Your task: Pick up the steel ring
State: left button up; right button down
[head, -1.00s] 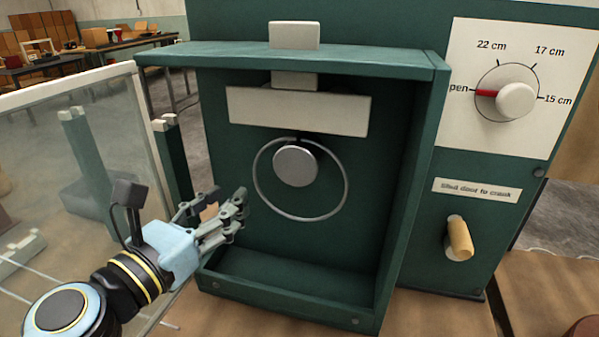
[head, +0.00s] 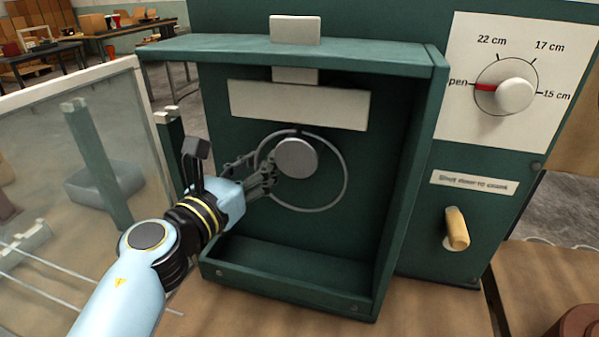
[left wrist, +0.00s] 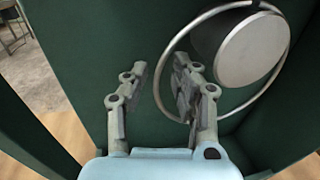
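The steel ring (head: 345,186) is a thin grey hoop against the back wall of the green box, around a round metal disc (head: 296,158). My left gripper (head: 262,172) is inside the box at the ring's left side. In the left wrist view its two fingers (left wrist: 160,66) are apart, and the ring's near edge (left wrist: 157,88) appears in the gap between them. I cannot tell whether either finger touches the ring. In the head view the fingers cover part of the ring's left side. My right gripper is not in view.
The green box (head: 420,170) has side walls, a top and a bottom ledge. A clear door panel (head: 60,150) stands open at left. A dial (head: 514,94) and a wooden crank handle (head: 457,232) are at right. A brown round object (head: 580,325) is at lower right.

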pick_arm(q)
grip_shut()
dwell(0.5)
